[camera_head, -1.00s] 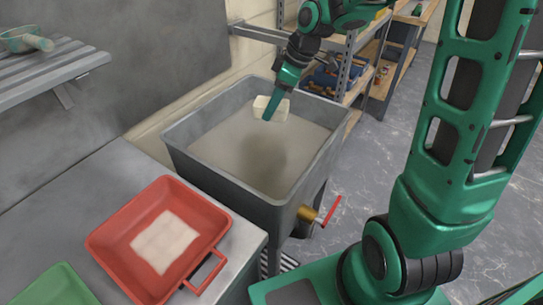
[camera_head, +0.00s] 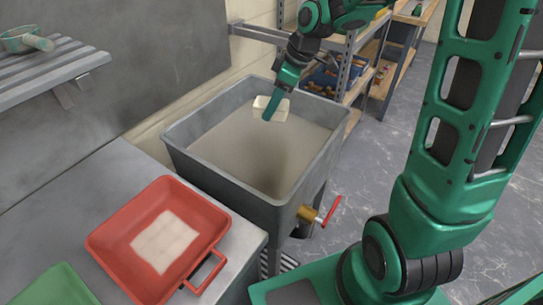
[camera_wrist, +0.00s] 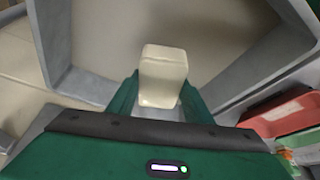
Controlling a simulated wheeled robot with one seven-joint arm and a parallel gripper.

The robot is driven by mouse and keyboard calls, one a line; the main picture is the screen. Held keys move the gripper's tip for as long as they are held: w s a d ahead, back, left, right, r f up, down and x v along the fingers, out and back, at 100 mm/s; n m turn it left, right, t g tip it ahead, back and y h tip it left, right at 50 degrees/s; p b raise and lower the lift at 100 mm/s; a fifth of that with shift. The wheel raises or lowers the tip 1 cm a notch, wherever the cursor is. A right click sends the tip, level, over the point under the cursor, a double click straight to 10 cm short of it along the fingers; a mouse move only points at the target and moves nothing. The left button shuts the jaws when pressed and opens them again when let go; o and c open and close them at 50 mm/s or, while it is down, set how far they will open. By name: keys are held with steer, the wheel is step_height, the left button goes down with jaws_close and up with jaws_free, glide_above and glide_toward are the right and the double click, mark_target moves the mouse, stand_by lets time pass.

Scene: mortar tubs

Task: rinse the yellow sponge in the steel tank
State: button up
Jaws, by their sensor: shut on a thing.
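My gripper (camera_head: 268,112) is shut on a pale cream sponge (camera_head: 279,107) and holds it over the far part of the grey steel tank (camera_head: 181,148). In the wrist view the sponge (camera_wrist: 163,75) stands out between my two green fingers, with the tank's inside beyond it. The tank holds cloudy greyish-beige liquid (camera_head: 240,150). The sponge looks cream rather than clear yellow. It appears to be above the liquid, with a dark shadow below it.
A red tub (camera_head: 105,240) with a pale square patch inside stands on the grey bench at left. A green tub (camera_head: 55,288) is at the bottom left. A tap with a red handle (camera_head: 332,211) juts from the tank's front right. Shelves (camera_head: 347,62) stand behind.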

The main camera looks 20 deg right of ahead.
mark_target(267, 102)
steer(key=shift+r, duration=0.1)
stand_by(0.5)
steer(key=shift+r, duration=1.95)
